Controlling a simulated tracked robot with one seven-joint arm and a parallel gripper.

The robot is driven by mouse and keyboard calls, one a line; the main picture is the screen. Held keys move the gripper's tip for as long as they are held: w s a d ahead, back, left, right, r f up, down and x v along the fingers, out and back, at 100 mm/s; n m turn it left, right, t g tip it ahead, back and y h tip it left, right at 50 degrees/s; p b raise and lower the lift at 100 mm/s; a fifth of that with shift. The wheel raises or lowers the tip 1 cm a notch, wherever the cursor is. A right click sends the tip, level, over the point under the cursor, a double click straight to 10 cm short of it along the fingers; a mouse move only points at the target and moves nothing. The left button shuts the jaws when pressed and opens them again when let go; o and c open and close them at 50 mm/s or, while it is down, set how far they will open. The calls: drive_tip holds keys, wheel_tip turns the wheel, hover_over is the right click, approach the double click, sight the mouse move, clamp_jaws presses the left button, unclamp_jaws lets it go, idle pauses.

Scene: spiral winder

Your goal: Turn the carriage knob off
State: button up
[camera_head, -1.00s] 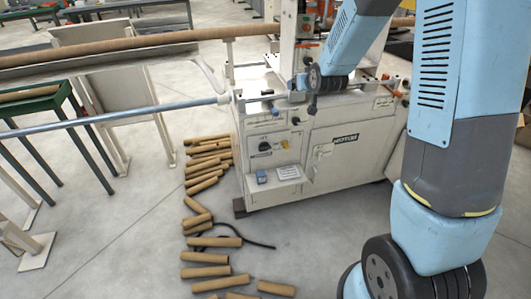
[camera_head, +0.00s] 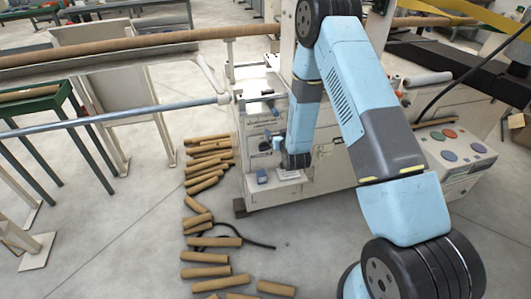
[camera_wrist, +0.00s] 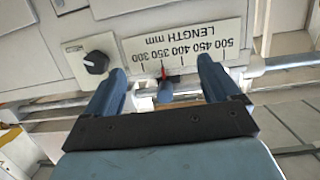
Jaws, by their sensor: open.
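A black round knob (camera_wrist: 96,62) with a pale pointer line sits on a white plate in the wrist view. No readable label shows beside it, so I cannot tell if it is the carriage knob. My gripper (camera_wrist: 163,70) is open and empty. Its left finger is just right of the knob and apart from it in the picture. In the head view my arm reaches down before the white machine (camera_head: 320,185); the fingers are too small to make out there. A dark switch (camera_head: 264,146) shows on the machine's front panel.
An upside-down length scale (camera_wrist: 185,45) with a red pointer (camera_wrist: 163,72) lies ahead of my fingers. A metal rod (camera_wrist: 290,61) runs to the right. Cardboard tubes (camera_head: 206,160) lie on the floor left of the machine. A button panel (camera_head: 455,147) stands right.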

drive_tip(key=t+y, duration=0.1)
drive_tip(key=t, duration=0.1)
approach(265, 148)
drive_tip(key=v, duration=0.5)
drive_tip(key=x, duration=1.3)
drive_tip(key=shift+w+f, duration=0.2)
drive_tip(key=shift+f, duration=0.2)
drive_tip(key=shift+d, duration=0.1)
drive_tip(key=shift+c, duration=0.4)
